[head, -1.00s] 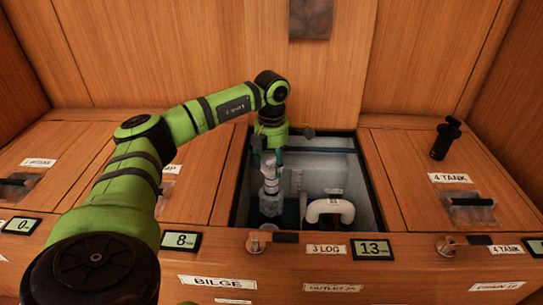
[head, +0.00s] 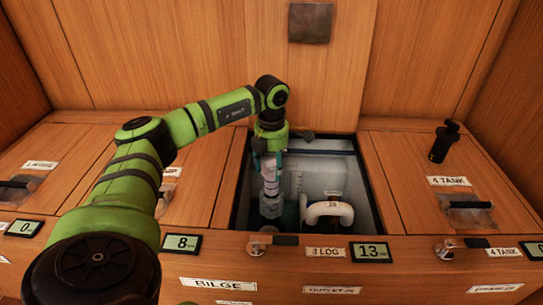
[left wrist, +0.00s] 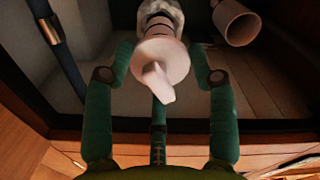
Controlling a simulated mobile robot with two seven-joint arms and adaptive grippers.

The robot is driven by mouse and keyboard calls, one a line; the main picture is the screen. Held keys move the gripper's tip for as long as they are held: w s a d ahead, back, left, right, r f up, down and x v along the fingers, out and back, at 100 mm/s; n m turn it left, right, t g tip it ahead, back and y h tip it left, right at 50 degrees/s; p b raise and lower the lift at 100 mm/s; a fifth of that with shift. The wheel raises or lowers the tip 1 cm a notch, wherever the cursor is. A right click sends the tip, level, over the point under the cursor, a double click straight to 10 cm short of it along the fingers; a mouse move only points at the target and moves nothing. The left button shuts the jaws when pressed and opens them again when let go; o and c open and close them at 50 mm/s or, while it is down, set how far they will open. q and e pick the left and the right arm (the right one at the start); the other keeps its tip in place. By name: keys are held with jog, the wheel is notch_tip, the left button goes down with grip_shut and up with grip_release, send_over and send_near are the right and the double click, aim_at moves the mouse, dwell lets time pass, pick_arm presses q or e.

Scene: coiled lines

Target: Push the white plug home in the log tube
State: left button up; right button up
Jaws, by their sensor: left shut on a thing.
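The white plug (left wrist: 160,62) shows large in the left wrist view, with a round flange and a tab facing the camera. Its shank, with dark rings, points away toward a pale collar. In the head view the plug (head: 270,182) stands roughly upright above the grey log tube (head: 271,206) in the open bay. How deep the plug sits in the tube I cannot tell. My left gripper (head: 268,166) reaches down into the bay and is shut on the plug; its green fingers (left wrist: 161,70) flank the flange in the left wrist view. My right gripper is not in view.
A white bent pipe (head: 330,208) stands just right of the tube. The bay's dark frame (head: 371,185) surrounds the work closely. A black handle (head: 444,141) stands on the closed lid to the right. Number displays (head: 371,252) line the front edge.

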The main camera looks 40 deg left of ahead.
aim_at(271, 188)
pick_arm(q)
jog(key=shift+f+b, duration=1.35)
jog(key=shift+f, duration=2.3)
jog(key=shift+f, duration=0.35)
jog(key=shift+f+b, duration=0.35)
jog(key=shift+f, duration=0.2)
jog(key=o, duration=1.4)
jog(key=shift+o, duration=1.4)
